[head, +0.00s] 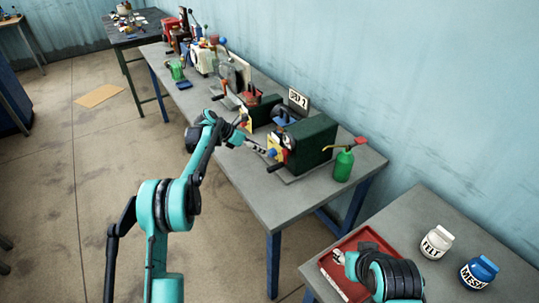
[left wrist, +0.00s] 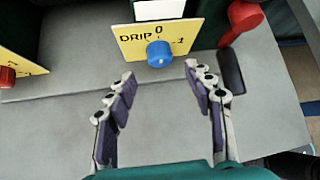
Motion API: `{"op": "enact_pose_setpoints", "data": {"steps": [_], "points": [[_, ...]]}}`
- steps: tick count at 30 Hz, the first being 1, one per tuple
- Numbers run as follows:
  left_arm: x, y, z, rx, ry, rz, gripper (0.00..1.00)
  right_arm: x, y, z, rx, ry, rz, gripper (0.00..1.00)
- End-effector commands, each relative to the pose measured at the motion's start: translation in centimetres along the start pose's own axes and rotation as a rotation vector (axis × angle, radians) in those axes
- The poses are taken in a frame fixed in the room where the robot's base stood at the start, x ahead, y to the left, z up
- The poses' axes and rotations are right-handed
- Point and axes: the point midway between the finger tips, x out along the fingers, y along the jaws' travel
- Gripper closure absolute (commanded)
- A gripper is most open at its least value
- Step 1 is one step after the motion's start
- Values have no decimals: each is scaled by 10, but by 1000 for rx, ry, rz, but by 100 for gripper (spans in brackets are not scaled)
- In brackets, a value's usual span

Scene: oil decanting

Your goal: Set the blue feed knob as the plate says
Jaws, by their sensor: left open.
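The blue knob (left wrist: 159,53) sits on a yellow dial plate (left wrist: 130,40) marked DRIP, 0 and 1 in the left wrist view. Its pointer setting cannot be made out. In the head view the knob (head: 272,153) is on the front of a dark green machine (head: 312,140). My left gripper (left wrist: 160,78) is open, its fingers spread to either side of the line to the knob, short of it and not touching. In the head view a white plate (head: 298,98) with a 2 stands behind the machines. My right gripper (head: 340,257) is over the red tray, its fingers mostly hidden.
A red knob (left wrist: 7,77) is on a neighbouring dial. The red tray (head: 325,265), a white jar (head: 435,243) and a blue jar (head: 478,272) are on the near right table. More machines line the bench.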

Motion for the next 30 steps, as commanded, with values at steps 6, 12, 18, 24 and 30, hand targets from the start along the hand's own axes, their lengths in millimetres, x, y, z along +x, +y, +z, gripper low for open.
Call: {"op": "enact_pose_setpoints", "data": {"steps": [6, 12, 18, 24, 30], "points": [[40, 0, -2, 3, 1, 0, 47, 14, 0, 10, 0, 0, 0, 60], [53, 0, 0, 3, 1, 1, 47, 16, 0, 12, 0, 0, 0, 60], [52, 0, 0, 3, 1, 1, 52, 16, 0, 11, 0, 0, 0, 60], [52, 0, 0, 3, 1, 1, 97, 16, 0, 11, 0, 0, 0, 60], [52, -1, 0, 8, 1, 7, 97, 15, 0, 11, 0, 0, 0, 60]]}}
